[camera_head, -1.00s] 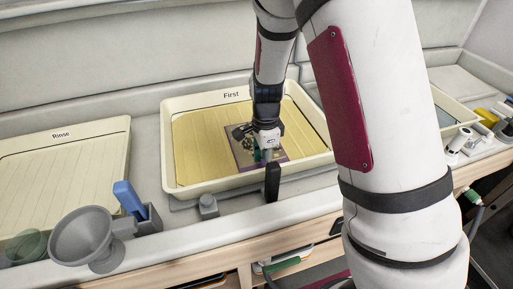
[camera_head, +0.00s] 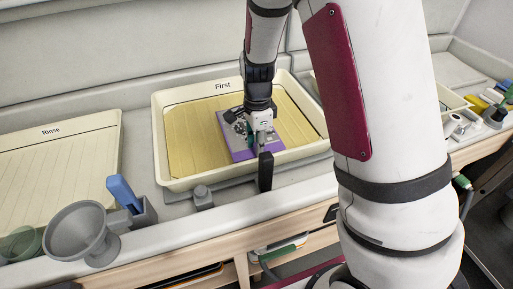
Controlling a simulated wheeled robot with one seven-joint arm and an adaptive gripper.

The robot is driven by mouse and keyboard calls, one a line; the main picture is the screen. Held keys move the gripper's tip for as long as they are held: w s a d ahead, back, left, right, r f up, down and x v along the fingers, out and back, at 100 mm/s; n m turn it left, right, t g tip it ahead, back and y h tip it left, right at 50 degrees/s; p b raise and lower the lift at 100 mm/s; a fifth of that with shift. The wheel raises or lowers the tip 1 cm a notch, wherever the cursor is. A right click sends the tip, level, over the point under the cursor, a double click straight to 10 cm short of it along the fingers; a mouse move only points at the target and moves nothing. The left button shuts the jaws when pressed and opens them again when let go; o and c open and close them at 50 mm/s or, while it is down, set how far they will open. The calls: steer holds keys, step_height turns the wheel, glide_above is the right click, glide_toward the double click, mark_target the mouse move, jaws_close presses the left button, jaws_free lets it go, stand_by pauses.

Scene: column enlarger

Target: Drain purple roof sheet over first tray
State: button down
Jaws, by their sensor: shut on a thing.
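The first tray (camera_head: 173,183) is cream with yellowish liquid or a ribbed yellow floor, labelled "First", in the middle of the head view. The purple sheet (camera_head: 241,155) shows over the tray's middle, partly hidden behind my gripper. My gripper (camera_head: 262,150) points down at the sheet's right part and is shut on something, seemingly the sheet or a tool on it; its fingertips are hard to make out. The sheet looks raised from the tray floor, but I cannot tell its exact height.
The Rinse tray (camera_head: 108,165) lies at the left. A grey funnel (camera_head: 77,231) and a blue-handled tool in a holder (camera_head: 124,194) stand at the front left. Another tray (camera_head: 452,98) and small bottles are at the right. My arm covers the right middle.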

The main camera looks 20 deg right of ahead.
step_height(320, 180, up, 7)
steer(key=shift+f, duration=0.1)
steer(key=shift+r+p, duration=1.1)
steer(key=shift+r, duration=0.15)
steer(key=shift+f, duration=0.15)
stand_by(3.6)
